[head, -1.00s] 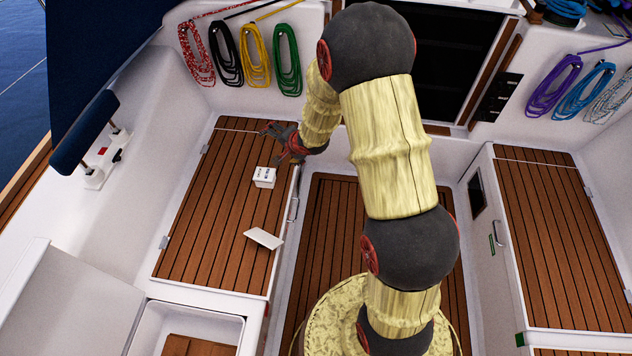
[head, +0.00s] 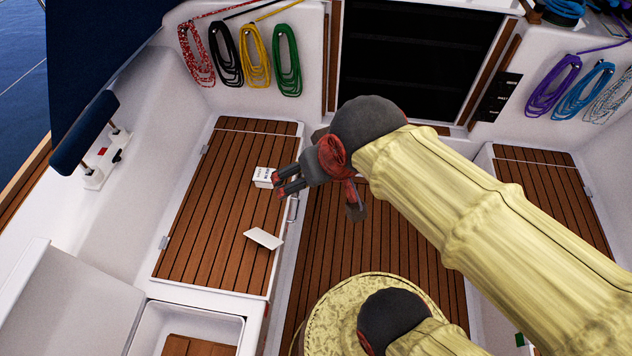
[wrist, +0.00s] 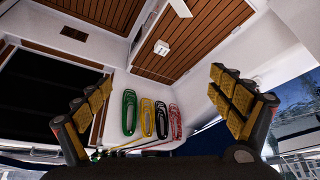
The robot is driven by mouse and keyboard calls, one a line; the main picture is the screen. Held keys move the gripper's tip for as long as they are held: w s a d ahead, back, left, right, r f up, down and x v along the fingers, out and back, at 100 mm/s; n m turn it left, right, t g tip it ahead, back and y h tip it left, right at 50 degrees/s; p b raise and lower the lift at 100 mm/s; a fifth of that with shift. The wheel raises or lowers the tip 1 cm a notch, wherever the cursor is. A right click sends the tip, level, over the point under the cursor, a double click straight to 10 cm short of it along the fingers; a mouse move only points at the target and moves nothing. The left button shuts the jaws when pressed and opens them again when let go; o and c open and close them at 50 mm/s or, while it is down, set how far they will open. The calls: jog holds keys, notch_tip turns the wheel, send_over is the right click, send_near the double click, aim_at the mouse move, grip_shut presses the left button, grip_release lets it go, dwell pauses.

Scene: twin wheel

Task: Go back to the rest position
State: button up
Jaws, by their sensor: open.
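My gripper (head: 287,184) is raised over the inner edge of the left wooden bench (head: 190,240) in the head view. In the wrist view its two sets of yellow-padded fingers (wrist: 160,108) stand wide apart with nothing between them. A small white box (head: 262,177) sits on the bench, partly hidden behind the fingers in the head view. It also shows small and apart from the fingers in the wrist view (wrist: 162,47). A flat white piece (head: 263,239) lies near the bench's inner edge.
Coiled ropes (head: 287,60) hang on the back wall at left, more (head: 553,87) at right. A dark doorway (head: 420,60) is between them. The wooden floor (head: 350,235) lies between the left bench and the right bench (head: 540,180). An open bin (head: 190,325) is at bottom left.

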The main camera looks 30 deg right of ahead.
jog(key=shift+s+a+n, duration=0.25)
jog(key=shift+s, duration=0.35)
jog(key=shift+s+a+n, duration=0.25)
jog(key=shift+s, duration=0.35)
dwell(0.4)
